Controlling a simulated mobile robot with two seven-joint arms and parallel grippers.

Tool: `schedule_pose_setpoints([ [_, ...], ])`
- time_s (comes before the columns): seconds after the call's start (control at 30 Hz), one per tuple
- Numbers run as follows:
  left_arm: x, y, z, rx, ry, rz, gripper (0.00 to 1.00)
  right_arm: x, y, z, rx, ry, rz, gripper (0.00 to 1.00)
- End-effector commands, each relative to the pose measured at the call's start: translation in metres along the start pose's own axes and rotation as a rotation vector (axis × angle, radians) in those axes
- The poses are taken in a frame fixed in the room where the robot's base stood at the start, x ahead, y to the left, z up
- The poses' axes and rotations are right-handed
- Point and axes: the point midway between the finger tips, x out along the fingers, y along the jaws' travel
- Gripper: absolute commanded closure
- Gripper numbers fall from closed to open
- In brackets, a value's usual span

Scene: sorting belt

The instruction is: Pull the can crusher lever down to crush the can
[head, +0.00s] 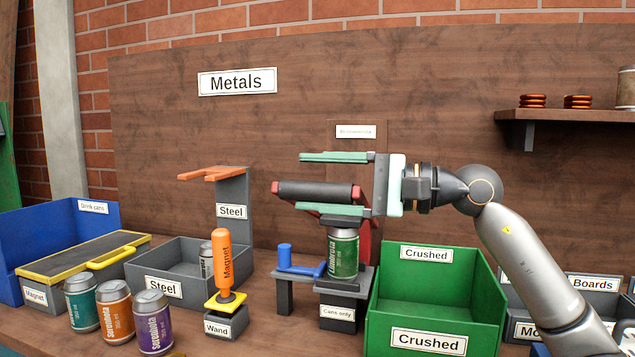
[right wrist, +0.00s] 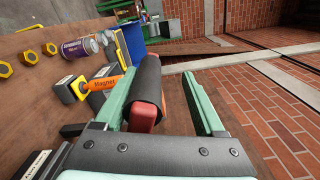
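The can crusher (head: 340,285) has a grey stand marked "Cans only". A green can (head: 344,256) stands upright and uncrushed in it, under the dark press block. The lever handle, a black bar with red ends (head: 315,190), is raised above the can; it also shows in the right wrist view (right wrist: 148,85). My right gripper (head: 304,183) is open, its green fingers above and below the handle. The handle lies close to the lower finger, with a clear gap to the upper one. Whether it touches the lower finger I cannot tell. My left gripper is not in view.
A green "Crushed" bin (head: 427,340) stands right of the crusher. An orange magnet wand (head: 222,262), a grey "Steel" bin (head: 163,287) and several cans (head: 153,320) are at left. A shelf (head: 565,116) is at upper right.

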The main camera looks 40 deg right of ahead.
Motion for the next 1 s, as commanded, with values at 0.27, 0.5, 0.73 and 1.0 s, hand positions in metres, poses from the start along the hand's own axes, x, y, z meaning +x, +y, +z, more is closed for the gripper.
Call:
schedule_pose_setpoints([
  [0.27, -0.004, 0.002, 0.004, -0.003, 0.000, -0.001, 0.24, -0.010, 0.000, -0.002, -0.001, 0.004, -0.005, 0.33],
  [0.5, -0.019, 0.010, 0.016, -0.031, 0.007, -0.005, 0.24, -0.048, 0.003, -0.002, -0.002, 0.005, -0.005, 0.33],
  [0.73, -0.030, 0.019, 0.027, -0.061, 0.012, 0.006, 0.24, -0.090, 0.002, -0.001, -0.001, 0.002, -0.007, 0.33],
  [1.0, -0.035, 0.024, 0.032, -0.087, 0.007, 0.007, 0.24, -0.121, 0.000, 0.000, -0.001, 0.000, -0.004, 0.33],
])
